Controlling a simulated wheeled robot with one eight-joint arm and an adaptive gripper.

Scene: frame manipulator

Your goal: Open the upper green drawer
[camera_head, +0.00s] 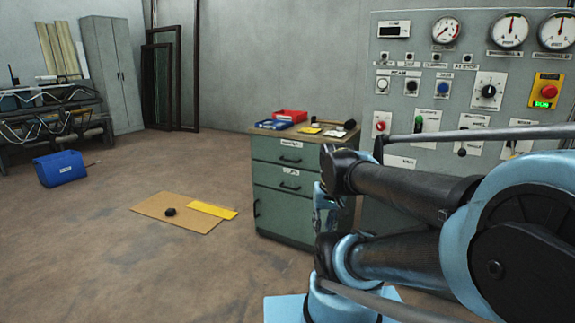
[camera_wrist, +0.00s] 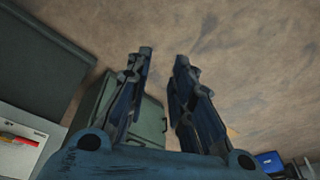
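The green cabinet (camera_head: 284,225) stands against the control panel, with a light top. Its upper green drawer (camera_head: 275,152) has a white label and a dark handle (camera_head: 291,160), and looks shut. In the wrist view my gripper (camera_wrist: 164,54) shows two separated fingers with nothing between their tips. A grey-green cabinet body (camera_wrist: 150,118) shows behind and between the fingers, apart from them as far as I can tell. In the head view my arm covers the cabinet's right side, and my fingers cannot be made out clearly.
A second drawer (camera_head: 275,179) and a door with a side handle (camera_head: 256,208) are below. Red (camera_head: 290,116) and blue (camera_head: 273,125) trays sit on top. The control panel (camera_head: 455,80) is behind.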

